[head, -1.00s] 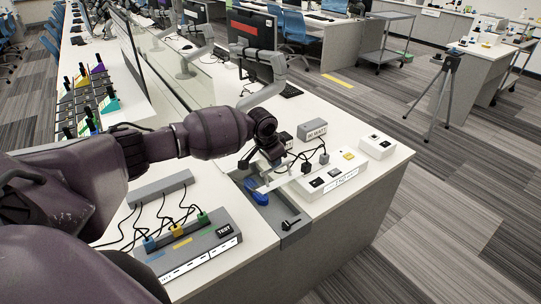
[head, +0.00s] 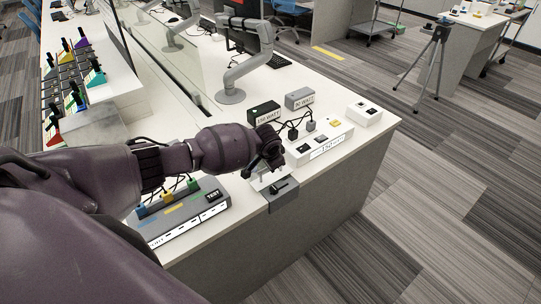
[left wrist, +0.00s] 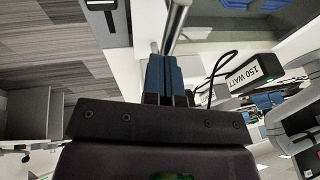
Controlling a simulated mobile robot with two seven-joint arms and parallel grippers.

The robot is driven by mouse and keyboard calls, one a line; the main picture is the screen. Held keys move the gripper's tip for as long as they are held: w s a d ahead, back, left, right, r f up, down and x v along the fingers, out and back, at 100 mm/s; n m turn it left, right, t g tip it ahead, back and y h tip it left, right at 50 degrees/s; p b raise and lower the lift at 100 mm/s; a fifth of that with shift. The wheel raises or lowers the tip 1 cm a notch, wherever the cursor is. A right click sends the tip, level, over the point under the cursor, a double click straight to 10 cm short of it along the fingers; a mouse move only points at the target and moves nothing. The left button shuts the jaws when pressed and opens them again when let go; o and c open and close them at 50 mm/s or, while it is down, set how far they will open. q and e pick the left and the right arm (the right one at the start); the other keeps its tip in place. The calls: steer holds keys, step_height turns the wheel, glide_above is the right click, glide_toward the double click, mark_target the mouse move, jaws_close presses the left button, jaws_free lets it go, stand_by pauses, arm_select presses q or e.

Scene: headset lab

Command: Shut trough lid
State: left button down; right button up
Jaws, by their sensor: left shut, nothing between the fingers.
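The grey trough (head: 284,200) is set into the white table between two equipment boxes. Its front end shows, with a small black handle-like piece on it. My left arm and wrist hide most of the trough. A pale piece shows under the wrist; I cannot tell if it is the lid, nor how far the lid is open. My left gripper (left wrist: 162,75) is shut and empty, its blue fingers together. In the left wrist view a silver bar (left wrist: 177,25) is just beyond the fingertips; I cannot tell if they touch. My right gripper is not in view.
A grey test box (head: 180,222) with coloured plugs lies left of the trough. A white panel (head: 325,146) with black plugs stands right of it, with a 150 WATT block (head: 264,113) and a grey block (head: 299,98) behind. The table's front edge is close.

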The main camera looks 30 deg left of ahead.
arm_select(q)
steer(key=d+p+v, duration=0.2)
steer(key=p+v, duration=0.2)
steer(key=v, duration=0.9)
steer(key=shift+r+p, duration=0.25)
steer(key=shift+p, duration=0.15)
